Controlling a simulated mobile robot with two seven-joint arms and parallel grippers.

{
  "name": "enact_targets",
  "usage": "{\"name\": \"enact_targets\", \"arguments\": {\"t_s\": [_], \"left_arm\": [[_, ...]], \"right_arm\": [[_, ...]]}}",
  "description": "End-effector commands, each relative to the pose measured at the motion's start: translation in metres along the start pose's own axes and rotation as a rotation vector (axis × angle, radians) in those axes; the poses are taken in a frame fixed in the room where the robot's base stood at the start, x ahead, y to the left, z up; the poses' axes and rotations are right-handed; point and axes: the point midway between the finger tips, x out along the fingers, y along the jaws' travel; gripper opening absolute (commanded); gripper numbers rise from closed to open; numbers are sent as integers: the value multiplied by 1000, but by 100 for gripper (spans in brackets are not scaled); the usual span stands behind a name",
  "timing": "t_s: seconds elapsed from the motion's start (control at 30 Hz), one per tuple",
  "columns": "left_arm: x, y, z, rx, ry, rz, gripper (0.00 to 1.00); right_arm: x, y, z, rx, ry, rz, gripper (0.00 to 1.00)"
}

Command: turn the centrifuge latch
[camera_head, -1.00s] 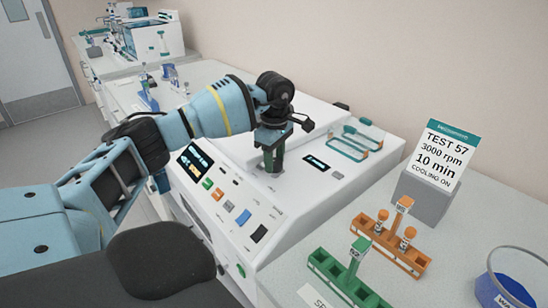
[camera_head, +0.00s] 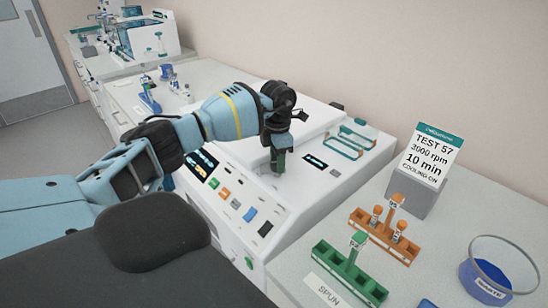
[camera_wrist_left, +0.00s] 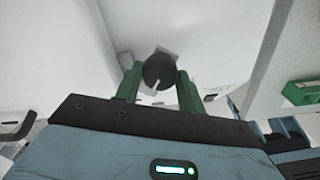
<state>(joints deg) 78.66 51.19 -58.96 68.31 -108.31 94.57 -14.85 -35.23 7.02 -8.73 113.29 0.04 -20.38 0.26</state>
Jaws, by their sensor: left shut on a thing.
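The white centrifuge (camera_head: 240,215) stands on the bench in the middle of the head view, its lid down. The latch shows in the left wrist view as a dark round knob (camera_wrist_left: 159,70) with a pale pointer mark, on a light plate. My left gripper (camera_head: 278,165) points down at the top of the centrifuge. In the left wrist view its two green fingers (camera_wrist_left: 160,85) are on either side of the knob and shut on it. In the head view the gripper hides the knob. My right gripper is not in view.
An orange rack (camera_head: 385,238) with capped tubes and a green rack (camera_head: 348,275) stand to the right.

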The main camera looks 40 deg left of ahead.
Motion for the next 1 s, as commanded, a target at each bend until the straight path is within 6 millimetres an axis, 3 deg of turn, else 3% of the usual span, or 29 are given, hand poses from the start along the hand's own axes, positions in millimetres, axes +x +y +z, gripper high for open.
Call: {"name": "enact_targets", "arguments": {"t_s": [0.5, 1.0], "left_arm": [[-3, -1, 0, -442, -3, 1, 16], [-1, 0, 0, -620, -2, 1, 16]], "right_arm": [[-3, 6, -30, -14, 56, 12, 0], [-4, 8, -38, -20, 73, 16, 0]]}}
